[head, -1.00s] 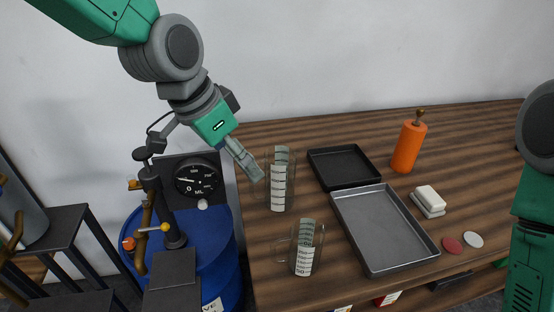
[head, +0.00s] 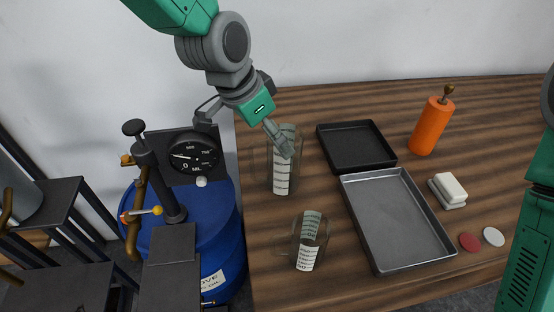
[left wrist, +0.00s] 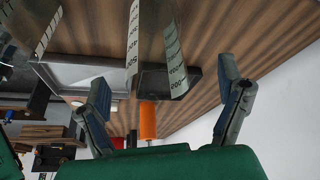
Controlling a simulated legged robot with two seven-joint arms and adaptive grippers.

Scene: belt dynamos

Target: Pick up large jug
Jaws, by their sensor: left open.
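The large jug (head: 280,185) is clear glass with a white measuring scale. It stands upright near the left end of the wooden table, behind a smaller clear jug (head: 309,229). My left gripper (head: 284,150) is open and overlaps the upper part of the large jug in the head view. Whether it touches the glass I cannot tell. In the left wrist view, the two fingers of the left gripper (left wrist: 165,100) are spread wide, with a scale strip of a clear jug (left wrist: 174,50) showing between them. My right gripper is out of view; only part of that arm shows at the right edge.
A black tray (head: 393,150) and a grey metal tray (head: 395,225) lie right of the jugs. An orange mill (head: 430,127), a white block (head: 450,187), and red (head: 469,241) and white discs (head: 493,236) are farther right. A blue barrel (head: 180,235) with a gauge stands left.

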